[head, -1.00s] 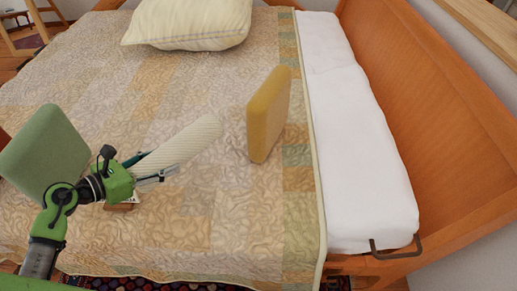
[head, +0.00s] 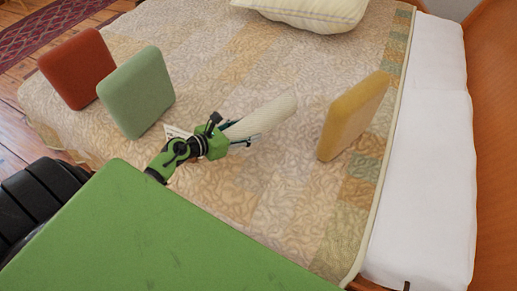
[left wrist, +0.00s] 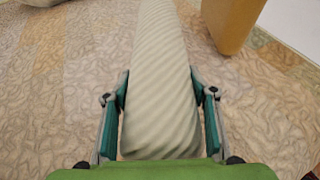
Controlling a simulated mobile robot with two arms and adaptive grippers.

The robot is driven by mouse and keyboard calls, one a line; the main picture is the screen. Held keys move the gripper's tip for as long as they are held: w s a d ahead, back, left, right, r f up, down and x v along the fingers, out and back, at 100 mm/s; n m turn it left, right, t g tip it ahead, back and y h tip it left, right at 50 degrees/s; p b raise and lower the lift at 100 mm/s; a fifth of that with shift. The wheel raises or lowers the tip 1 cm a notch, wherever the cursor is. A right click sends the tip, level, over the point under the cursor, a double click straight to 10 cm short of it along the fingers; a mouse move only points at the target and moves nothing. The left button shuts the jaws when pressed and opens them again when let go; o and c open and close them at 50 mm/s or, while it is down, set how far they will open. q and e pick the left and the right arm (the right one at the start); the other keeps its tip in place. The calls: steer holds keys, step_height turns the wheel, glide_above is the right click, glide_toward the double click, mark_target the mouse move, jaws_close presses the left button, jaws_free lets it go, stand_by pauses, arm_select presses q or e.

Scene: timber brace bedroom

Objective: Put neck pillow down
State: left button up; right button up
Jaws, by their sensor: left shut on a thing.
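The neck pillow (head: 262,118) is a pale cream, ribbed roll. My left gripper (head: 243,142) is shut on its near end, and the roll points away toward the upper right over the patchwork bedspread (head: 240,60). In the left wrist view the neck pillow (left wrist: 158,75) lies lengthwise between the two teal fingers of my left gripper (left wrist: 160,115), one on each side. I cannot tell whether its underside touches the bedspread. My right gripper is not in view.
A yellow cushion (head: 352,115) stands upright to the right of the roll. Green (head: 137,92) and red (head: 77,68) cushions stand on the left. A striped pillow (head: 305,10) lies at the back. White bedding (head: 425,150) runs along the right. Bedspread between roll and yellow cushion is clear.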

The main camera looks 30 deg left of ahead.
arm_select(q)
steer(key=d+f, duration=0.2)
steer(key=f, duration=0.1)
steer(key=d+f+b, duration=0.1)
steer(key=d+f, duration=0.1)
steer(key=shift+s+f, duration=0.15)
steer(key=shift+s, duration=0.05)
steer(key=shift+d+f+b, duration=0.25)
steer(key=shift+f+b, duration=0.2)
steer(key=shift+f, duration=1.3)
steer(key=shift+f+b, duration=0.2)
steer(key=shift+b, duration=0.1)
steer(key=o, duration=1.3)
steer(key=shift+o, duration=0.2)
steer(key=shift+r, duration=0.1)
